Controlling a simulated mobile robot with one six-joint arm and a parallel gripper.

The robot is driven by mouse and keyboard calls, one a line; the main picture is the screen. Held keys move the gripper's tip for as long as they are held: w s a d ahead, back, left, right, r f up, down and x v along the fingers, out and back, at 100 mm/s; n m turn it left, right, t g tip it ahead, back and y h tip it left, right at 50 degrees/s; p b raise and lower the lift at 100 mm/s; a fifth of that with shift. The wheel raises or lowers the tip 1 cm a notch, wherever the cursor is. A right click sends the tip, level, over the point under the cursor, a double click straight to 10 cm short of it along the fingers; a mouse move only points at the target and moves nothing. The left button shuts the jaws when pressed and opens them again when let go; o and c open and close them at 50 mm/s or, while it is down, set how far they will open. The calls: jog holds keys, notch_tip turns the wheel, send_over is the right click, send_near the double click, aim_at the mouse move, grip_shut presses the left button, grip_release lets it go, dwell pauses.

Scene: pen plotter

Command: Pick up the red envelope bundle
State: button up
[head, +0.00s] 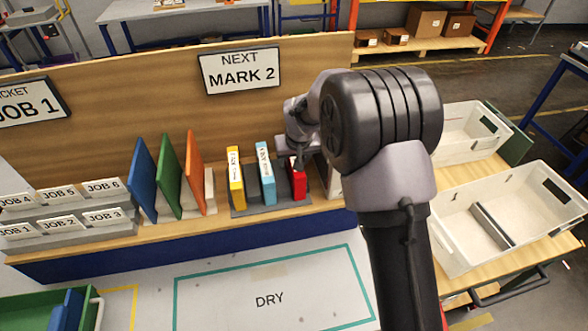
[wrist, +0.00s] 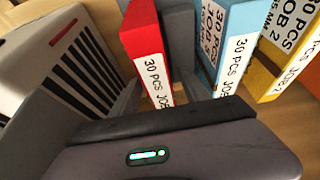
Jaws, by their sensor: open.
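The red envelope bundle (head: 298,181) stands upright in a grey rack (head: 270,205) on the wooden bench, at the right end of a row. In the wrist view the red bundle (wrist: 147,52) has a white label reading "30 PCS" on its edge. My gripper (head: 300,158) is at the top of the red bundle in the head view, partly hidden by my arm. The jaws are open. I cannot tell whether they straddle the bundle.
A light blue bundle (head: 266,174) and a yellow bundle (head: 235,178) stand left of the red one. A pale slotted box (wrist: 65,60) stands close on the other side. White bins (head: 515,215) are at the right. The area marked DRY (head: 270,299) is bare.

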jog(key=shift+s+r, duration=0.1)
grip_shut()
